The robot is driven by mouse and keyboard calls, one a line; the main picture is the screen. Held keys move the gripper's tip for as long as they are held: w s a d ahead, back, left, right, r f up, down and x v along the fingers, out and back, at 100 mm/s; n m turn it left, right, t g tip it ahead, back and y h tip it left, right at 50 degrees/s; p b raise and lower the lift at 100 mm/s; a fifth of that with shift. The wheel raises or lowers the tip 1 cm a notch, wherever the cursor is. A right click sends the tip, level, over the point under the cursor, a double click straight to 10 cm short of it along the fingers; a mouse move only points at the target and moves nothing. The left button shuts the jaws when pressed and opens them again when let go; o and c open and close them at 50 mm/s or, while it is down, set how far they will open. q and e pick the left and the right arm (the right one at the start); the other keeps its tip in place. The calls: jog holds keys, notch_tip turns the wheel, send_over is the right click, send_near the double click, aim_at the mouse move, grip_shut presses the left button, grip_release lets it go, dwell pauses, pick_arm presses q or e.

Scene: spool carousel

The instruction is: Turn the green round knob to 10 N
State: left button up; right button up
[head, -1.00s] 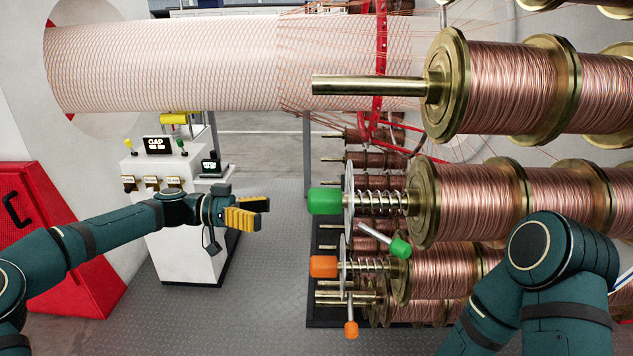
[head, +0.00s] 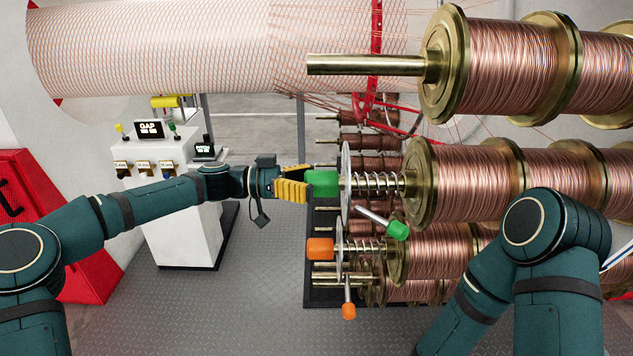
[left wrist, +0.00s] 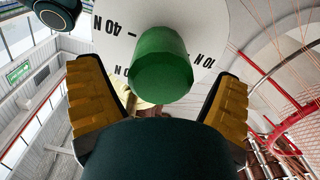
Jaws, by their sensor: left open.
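The green round knob (head: 322,183) sits at the left end of the spring-loaded upper spool shaft, in front of a thin dial disc (head: 346,160) seen nearly edge-on. In the left wrist view the green knob (left wrist: 162,68) lies between the two yellow finger pads, with a visible gap on each side. The white dial (left wrist: 120,30) behind it shows "40 N" at upper left and "10 N" at right; another mark below is partly hidden. My left gripper (head: 300,182) is open, its fingertips at the knob's left end. My right arm shows at lower right, but its gripper is out of view.
Below are an orange knob (head: 320,248), a lever with a green grip (head: 398,230) and one with an orange tip (head: 348,311). Copper spools (head: 470,183) fill the right. A white control cabinet (head: 185,225) stands behind my left arm.

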pick_arm(q)
jog(key=shift+d, duration=0.75)
jog(key=c, duration=1.2)
